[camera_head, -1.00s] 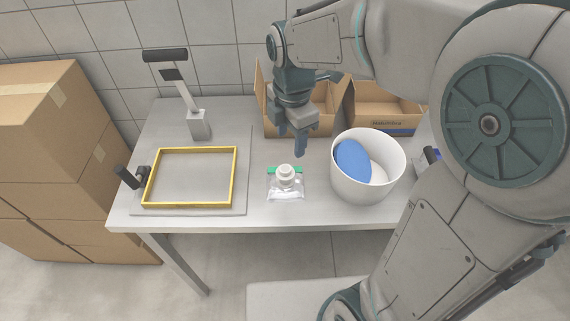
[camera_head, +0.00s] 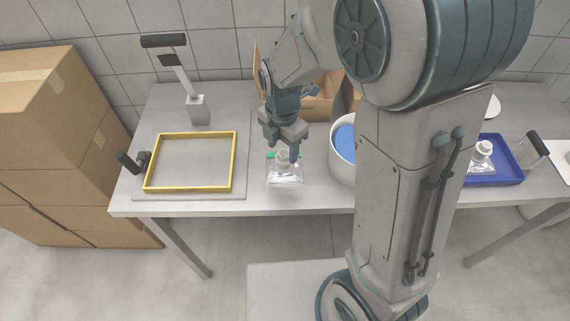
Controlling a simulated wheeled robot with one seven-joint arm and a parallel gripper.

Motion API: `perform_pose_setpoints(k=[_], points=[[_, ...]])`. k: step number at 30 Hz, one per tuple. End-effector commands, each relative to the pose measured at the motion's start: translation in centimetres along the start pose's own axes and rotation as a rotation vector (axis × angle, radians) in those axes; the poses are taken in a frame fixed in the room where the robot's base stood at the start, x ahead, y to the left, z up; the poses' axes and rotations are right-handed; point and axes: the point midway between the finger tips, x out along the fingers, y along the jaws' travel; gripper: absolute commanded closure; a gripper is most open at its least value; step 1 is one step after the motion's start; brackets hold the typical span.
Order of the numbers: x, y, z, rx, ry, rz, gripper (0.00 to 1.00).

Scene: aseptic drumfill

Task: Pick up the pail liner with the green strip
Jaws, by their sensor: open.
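The pail liner with the green strip (camera_head: 285,175) is a clear, flat pouch with a white spout cap, lying on the grey table near its front edge. Its green strip shows at the back edge, partly hidden by my gripper. My gripper (camera_head: 285,150) is open and points down directly above the liner's cap and back edge. The gap between the fingers and the liner is too small to judge, and I cannot tell whether they touch.
A yellow frame (camera_head: 148,162) on a grey plate with a post lies to the left. A white pail (camera_head: 343,172) with something blue inside stands to the right, partly behind my arm. A blue tray (camera_head: 510,170) holds another clear pouch. Open cardboard boxes (camera_head: 318,108) stand behind.

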Motion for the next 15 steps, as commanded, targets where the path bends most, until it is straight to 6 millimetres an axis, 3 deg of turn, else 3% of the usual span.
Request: perform_pose_setpoints(k=[7, 15], points=[[3.2, -0.2, 0.4, -0.001, 0.001, -0.005, 0.46], [3.9, -0.2, 0.4, 0.001, 0.0, -0.001, 0.46]])
